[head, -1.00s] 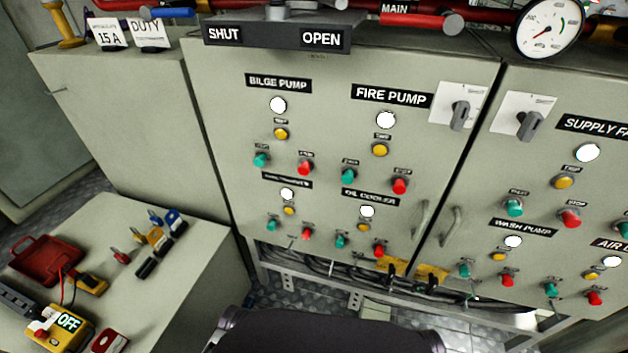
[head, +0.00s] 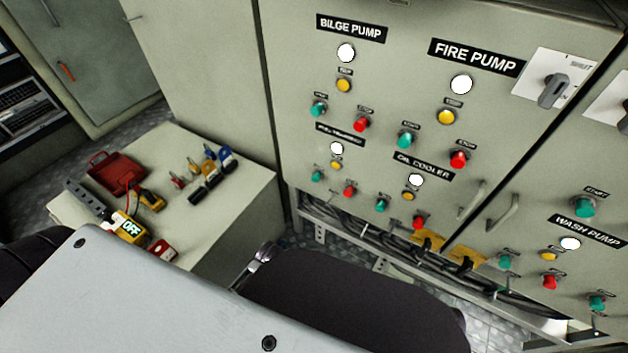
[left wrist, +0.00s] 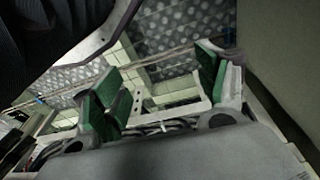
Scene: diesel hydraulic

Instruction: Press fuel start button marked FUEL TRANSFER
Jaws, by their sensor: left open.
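The small label (head: 340,135) under BILGE PUMP is too blurred to read fully but seems to say FUEL TRANSFER. Below it are a white lamp (head: 337,149), a yellow button (head: 336,164), a green button (head: 316,176) at lower left and a red button (head: 349,190) at lower right. My left gripper (left wrist: 158,72) shows in the left wrist view, open with green finger pads apart and nothing between them. Floor and a frame show beyond it. The head view shows neither gripper, so its distance to the green button cannot be told.
Similar button groups sit around it: BILGE PUMP (head: 351,28), FIRE PUMP (head: 474,58), OIL COOLER (head: 424,166) and WASH PUMP (head: 586,232). Door handles (head: 470,200) stick out. A low cabinet (head: 235,225) at left holds padlocks, a red case (head: 117,170) and a yellow meter (head: 130,228).

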